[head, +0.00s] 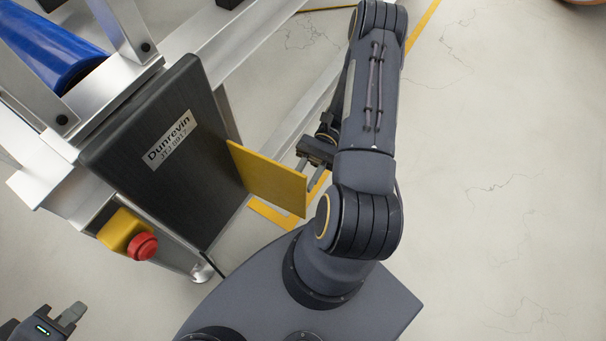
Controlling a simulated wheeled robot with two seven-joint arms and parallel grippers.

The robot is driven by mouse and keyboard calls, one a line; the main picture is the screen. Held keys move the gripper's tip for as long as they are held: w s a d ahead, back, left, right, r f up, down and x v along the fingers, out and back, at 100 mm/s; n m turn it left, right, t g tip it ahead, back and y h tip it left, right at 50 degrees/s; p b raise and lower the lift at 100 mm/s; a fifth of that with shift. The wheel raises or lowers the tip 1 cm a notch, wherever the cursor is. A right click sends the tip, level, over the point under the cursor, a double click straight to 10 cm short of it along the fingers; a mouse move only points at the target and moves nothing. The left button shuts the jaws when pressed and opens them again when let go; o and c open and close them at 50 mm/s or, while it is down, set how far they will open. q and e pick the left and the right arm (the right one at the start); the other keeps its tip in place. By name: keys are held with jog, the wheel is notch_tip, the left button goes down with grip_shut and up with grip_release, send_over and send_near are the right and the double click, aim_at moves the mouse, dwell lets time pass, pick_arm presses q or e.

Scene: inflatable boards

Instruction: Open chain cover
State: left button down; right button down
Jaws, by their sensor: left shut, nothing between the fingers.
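A black cover panel (200,150) with a label reading "Dunrevin" is on the end of a metal frame. A yellow plate (268,178) stands out from the panel's right side; I cannot tell how it is joined. My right gripper (308,172) is at the far side of the yellow plate, near its upper right edge. Its fingertips are partly hidden, and I cannot tell whether they touch the plate. My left gripper (76,312) is at the bottom left corner, shut and empty, well apart from the cover.
A yellow box with a red button (142,246) sits at the panel's lower left. A blue roller (45,45) lies in the frame (235,40) at the upper left. Yellow tape marks the floor near the plate. The floor (510,180) at the right is clear.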

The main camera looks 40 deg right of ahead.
jog(key=shift+d, duration=0.15)
dwell(0.3)
jog(key=c, duration=1.1)
grip_release()
jog(key=shift+w, duration=0.1)
jog(key=v, duration=0.7)
jog(key=shift+w+d+p, duration=0.15)
jog(key=shift+d+p, duration=0.2)
